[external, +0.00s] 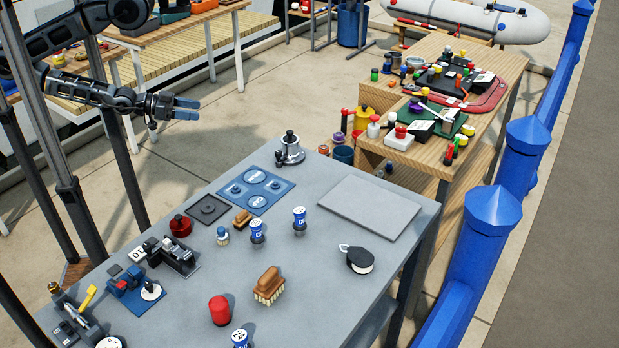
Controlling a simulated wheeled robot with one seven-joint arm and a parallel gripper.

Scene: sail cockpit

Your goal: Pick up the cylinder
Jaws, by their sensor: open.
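A red cylinder (219,311) with a rounded top stands upright near the front of the grey table (318,285). My gripper (194,108) is at the upper left, with its blue fingers pointing right. It is open and empty, and appears well apart from the red cylinder. Blue-and-white round pieces also stand on the table: one at the front edge (240,338), one in the middle (257,231) and one to its right (299,218). Nothing hides the red cylinder.
A wooden brush (268,285) lies just right of the red cylinder. A black-and-white pulley block (357,259) and a flat grey plate (370,208) lie further right. Black fittings (173,256) and a red knob (180,225) stand behind left. A cluttered wooden bench (505,66) stands beyond.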

